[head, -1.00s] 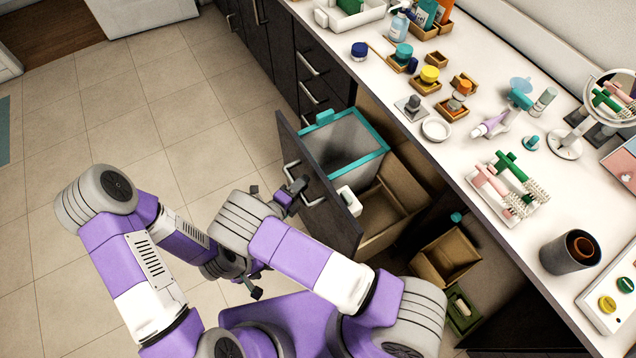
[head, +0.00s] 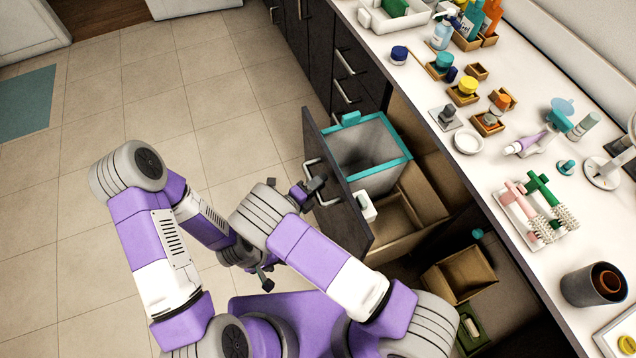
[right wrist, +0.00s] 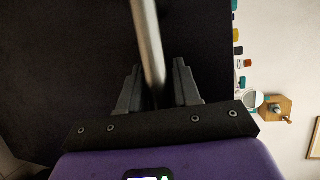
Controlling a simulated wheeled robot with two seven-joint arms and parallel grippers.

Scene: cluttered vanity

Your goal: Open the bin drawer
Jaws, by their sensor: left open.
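The bin drawer (head: 338,190) stands pulled out of the dark cabinet, its dark front facing left in the head view. It carries a grey bin with a teal rim (head: 409,160) and an open brown box (head: 385,218). The front bears a metal bar handle (head: 308,172). My right gripper (head: 318,188) is at this handle. My left gripper (head: 266,275) is open and empty, low over the floor, partly hidden behind my right arm.
The white counter (head: 505,245) above holds small jars, bottles, brushes and a mirror. A brown box (head: 460,275) and a green tray (head: 473,325) lie in the open cabinet space below. Tiled floor (head: 150,90) to the left is free.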

